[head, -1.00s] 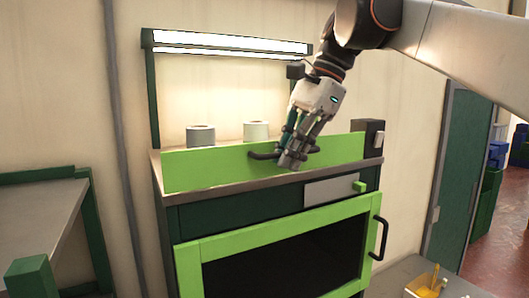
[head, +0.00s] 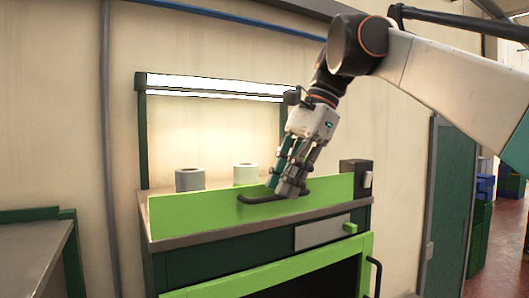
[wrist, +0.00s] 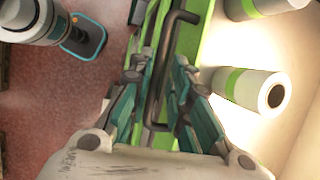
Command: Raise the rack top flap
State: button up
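The rack's top flap (head: 215,209) is a long bright green panel standing along the front of the rack's top (head: 258,230). A dark bar handle (head: 262,199) sticks out from its face. In the head view my gripper (head: 282,188) points down at the handle's right half. In the wrist view my gripper (wrist: 158,72) has its fingers apart, one on each side of the handle (wrist: 157,95), with the green flap (wrist: 193,45) beyond. I see no clear squeeze on the bar. The fingers hide part of the handle in the head view.
Two pale rolls (head: 189,180) (head: 245,173) stand behind the flap under a lit lamp bar (head: 215,86). A dark box (head: 356,175) stands at the flap's right end. A lower green-framed door (head: 290,278) is below. A metal table (head: 35,255) is at the left.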

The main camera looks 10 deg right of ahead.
jog(key=v, duration=0.8)
jog(key=shift+d, duration=0.15)
